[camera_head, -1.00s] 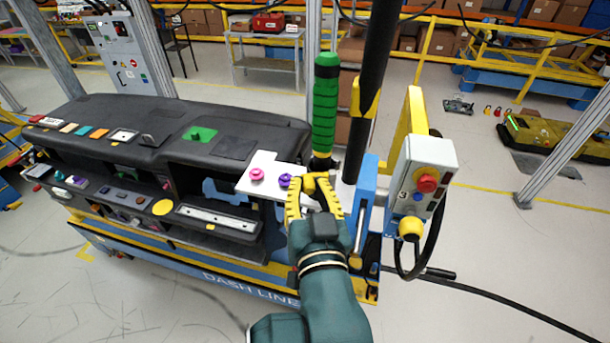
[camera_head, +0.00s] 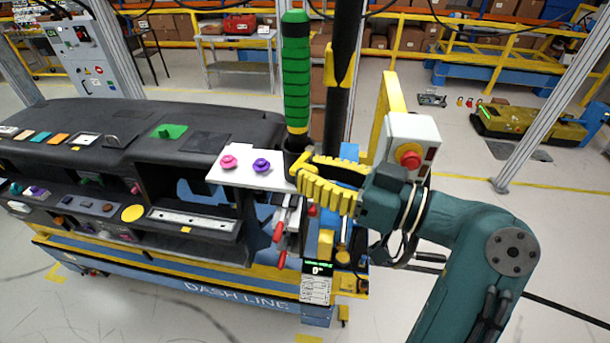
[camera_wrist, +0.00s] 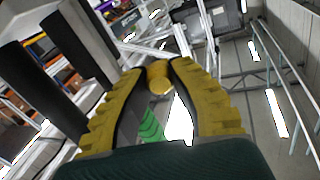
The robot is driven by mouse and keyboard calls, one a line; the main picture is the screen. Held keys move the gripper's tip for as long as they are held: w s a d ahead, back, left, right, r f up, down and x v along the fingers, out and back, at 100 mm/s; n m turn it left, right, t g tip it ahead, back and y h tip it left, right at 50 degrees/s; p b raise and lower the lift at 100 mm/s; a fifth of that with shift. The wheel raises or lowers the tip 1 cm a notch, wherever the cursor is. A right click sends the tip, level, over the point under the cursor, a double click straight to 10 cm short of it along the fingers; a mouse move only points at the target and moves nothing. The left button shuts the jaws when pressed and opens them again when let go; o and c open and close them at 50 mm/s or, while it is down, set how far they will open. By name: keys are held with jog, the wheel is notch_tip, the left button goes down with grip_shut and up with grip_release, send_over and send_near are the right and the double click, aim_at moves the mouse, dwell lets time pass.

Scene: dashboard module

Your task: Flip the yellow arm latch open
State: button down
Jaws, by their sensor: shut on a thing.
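A small yellow piece, which looks like the yellow arm latch (camera_head: 299,162), is at the base of the green ribbed handle (camera_head: 297,85). In the wrist view it is a rounded yellow end (camera_wrist: 160,77) between my fingertips. My gripper (camera_head: 303,174) has ribbed yellow fingers and comes in from the right. It is shut on this yellow piece. The fingers hide part of the latch and its pivot. The green handle stands upright just behind the fingertips, and its green also shows between the fingers in the wrist view (camera_wrist: 150,127).
A white plate (camera_head: 225,175) with pink and purple knobs is just left of my gripper. A black pole (camera_head: 345,50) stands close behind it. A control box with a red button (camera_head: 408,155) is close on the right. The black dashboard (camera_head: 90,140) extends left.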

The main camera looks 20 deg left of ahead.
jog(key=shift+w+d+n+g, duration=0.15)
jog(key=shift+n+g, duration=0.2)
jog(key=shift+g, duration=0.25)
jog(key=shift+w+d+n+g, duration=0.15)
jog(key=shift+n+g, duration=0.2)
jog(key=shift+g, duration=0.25)
jog(key=shift+s, duration=0.1)
jog(key=c, duration=0.8)
grip_release()
jog(key=shift+c, duration=0.2)
jog(key=d, duration=1.2)
